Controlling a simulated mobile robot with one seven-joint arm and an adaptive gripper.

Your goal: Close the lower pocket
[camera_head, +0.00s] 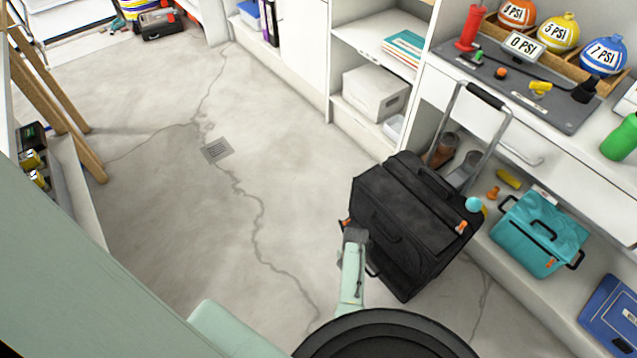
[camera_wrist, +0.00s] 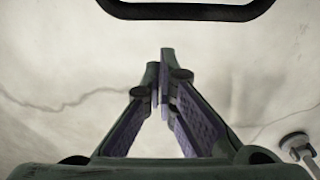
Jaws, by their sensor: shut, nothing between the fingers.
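A black wheeled bag (camera_head: 400,200) with a raised grey pull handle (camera_head: 478,105) stands on the floor by the shelving. A dark strap handle shows on its side facing me. I cannot make out the lower pocket or whether it is open. My gripper (camera_head: 355,236) is close beside the bag's left side, partly hidden by my own arm. In the wrist view my gripper (camera_wrist: 162,75) has its fingertips together with nothing between them. A black handle-like loop (camera_wrist: 190,10) crosses the top of that view, ahead of the fingertips and apart from them in the picture.
A teal bag (camera_head: 540,235) and a blue case (camera_head: 612,312) sit on the low shelf at right. A drawer (camera_head: 540,150) with a metal pull is above. A ladder stands far left.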

